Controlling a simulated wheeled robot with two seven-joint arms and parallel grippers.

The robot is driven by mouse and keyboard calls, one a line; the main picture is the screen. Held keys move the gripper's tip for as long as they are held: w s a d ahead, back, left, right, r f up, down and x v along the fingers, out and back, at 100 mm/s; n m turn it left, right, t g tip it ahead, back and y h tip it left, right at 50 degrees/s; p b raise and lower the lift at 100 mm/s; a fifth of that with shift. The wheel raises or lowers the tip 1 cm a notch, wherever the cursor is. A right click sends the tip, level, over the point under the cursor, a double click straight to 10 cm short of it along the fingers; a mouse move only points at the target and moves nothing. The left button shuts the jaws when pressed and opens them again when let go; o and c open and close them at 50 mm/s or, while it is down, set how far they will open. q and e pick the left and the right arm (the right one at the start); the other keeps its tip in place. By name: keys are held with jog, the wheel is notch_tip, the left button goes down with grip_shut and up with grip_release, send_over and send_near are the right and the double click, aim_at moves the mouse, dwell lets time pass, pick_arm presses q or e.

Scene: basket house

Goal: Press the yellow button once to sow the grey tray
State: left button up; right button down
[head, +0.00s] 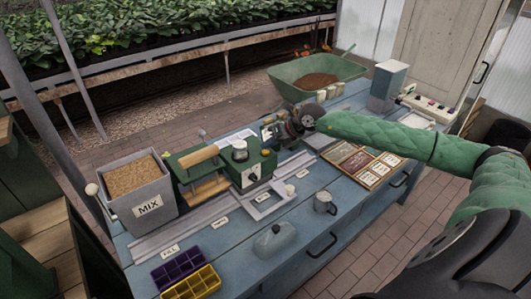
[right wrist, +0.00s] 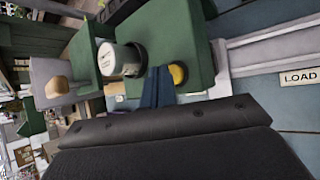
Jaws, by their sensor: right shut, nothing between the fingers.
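The yellow button (head: 265,152) is on the green sowing machine (head: 250,172), which has a jar (head: 239,150) on top. In the right wrist view the button (right wrist: 178,75) sits right beside the blue fingertips of my right gripper (right wrist: 158,88). I cannot tell whether they touch it. In the head view my right gripper (head: 269,132) reaches in from the right, close to the machine's right side; it is shut and empty. My left gripper is not in view.
A green wheelbarrow (head: 290,75) stands behind.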

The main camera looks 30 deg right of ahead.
aim_at(269, 153)
jog(key=shift+f+b, duration=0.5)
jog(key=shift+f, duration=0.15)
dwell(0.9)
dwell(0.4)
jog(key=shift+r, duration=1)
jog(key=shift+r+p, duration=0.65)
jog(key=shift+r, duration=1.85)
